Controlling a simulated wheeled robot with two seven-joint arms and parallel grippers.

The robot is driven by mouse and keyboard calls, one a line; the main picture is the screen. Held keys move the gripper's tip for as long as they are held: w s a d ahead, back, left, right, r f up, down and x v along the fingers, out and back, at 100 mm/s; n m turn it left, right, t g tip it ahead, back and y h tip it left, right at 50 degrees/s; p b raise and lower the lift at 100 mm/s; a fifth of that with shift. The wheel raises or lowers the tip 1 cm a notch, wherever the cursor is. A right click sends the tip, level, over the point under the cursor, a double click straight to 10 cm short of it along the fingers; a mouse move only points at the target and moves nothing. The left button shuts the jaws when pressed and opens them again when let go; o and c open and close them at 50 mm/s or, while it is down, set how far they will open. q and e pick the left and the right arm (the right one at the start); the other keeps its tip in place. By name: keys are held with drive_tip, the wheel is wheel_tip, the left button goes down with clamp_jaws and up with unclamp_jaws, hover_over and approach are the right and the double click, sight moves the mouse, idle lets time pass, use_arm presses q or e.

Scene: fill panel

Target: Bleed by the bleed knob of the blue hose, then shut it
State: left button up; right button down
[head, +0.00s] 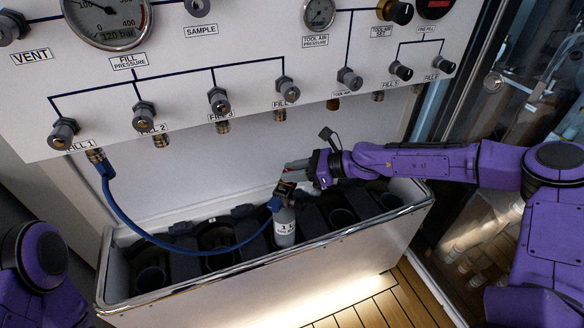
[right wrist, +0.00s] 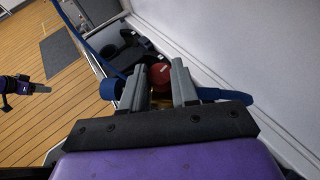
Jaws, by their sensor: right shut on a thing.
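The blue hose (head: 134,226) hangs from the port under FILL 1 (head: 96,156) and curves down to the top of a grey cylinder (head: 285,226) standing in the trough. My right gripper (head: 290,171) is at the fitting (head: 286,190) on the cylinder's top.
The white panel (head: 180,100) above carries gauges and several knobs. The trough (head: 270,266) has a metal rim and dark empty holders on both sides of the cylinder. A glass door (head: 480,215) stands at the right. The wooden floor (head: 385,300) is clear.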

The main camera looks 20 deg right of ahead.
drive_tip(key=n+g, duration=0.1)
drive_tip(key=n+g+y+p, duration=0.1)
drive_tip(key=g, duration=0.1)
drive_tip(key=shift+w+n, duration=0.25)
drive_tip(key=shift+n, duration=0.15)
drive_tip(key=shift+w+n+g+y, duration=0.15)
drive_tip(key=shift+n+g+y, duration=0.35)
drive_tip(key=shift+n+g, duration=1.45)
drive_tip(key=shift+g, duration=0.25)
drive_tip(key=c, duration=0.8)
unclamp_jaws()
drive_tip(key=shift+c, duration=0.2)
drive_tip(key=shift+d, duration=0.3)
drive_tip(key=d+r+b, duration=0.1)
drive_tip(key=d+b, duration=0.1)
drive_tip(key=d, duration=1.4)
drive_tip(key=shift+w+r, duration=0.3)
drive_tip(key=shift+r, duration=0.1)
